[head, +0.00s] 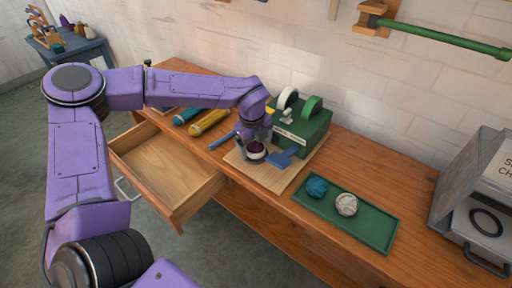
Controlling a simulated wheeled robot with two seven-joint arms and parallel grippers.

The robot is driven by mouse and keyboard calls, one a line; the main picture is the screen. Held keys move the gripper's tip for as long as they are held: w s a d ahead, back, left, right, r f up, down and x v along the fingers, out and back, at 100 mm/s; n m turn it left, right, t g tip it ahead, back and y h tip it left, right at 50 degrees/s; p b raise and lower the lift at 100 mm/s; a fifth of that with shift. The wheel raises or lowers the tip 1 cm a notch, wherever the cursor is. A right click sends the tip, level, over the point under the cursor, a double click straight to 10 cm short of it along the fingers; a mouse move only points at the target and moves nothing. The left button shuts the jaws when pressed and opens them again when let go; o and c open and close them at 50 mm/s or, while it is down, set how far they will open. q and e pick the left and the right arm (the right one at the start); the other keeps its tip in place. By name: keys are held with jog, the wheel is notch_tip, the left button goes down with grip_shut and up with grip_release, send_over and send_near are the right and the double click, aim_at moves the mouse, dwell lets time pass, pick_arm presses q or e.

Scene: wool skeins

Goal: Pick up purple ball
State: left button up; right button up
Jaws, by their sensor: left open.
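The purple ball (255,149) is a small dark purple skein on the wooden board (268,178) in the middle of the bench, in front of the green machine. My left gripper (256,153) is right over it, pointing down, with the jaws open about the ball. The fingers hide part of the ball, and I cannot tell whether they touch it. My right gripper is not in view.
A green tray (372,228) to the right holds a teal ball (317,187) and a white ball (346,204). The green machine (302,130) stands close behind my gripper. A blue tool (285,157) lies beside it. An open drawer (165,170) juts out at left.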

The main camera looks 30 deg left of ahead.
pick_arm(q)
jog(key=shift+f, duration=0.5)
jog(key=c, duration=1.1)
jog(key=shift+r, duration=0.1)
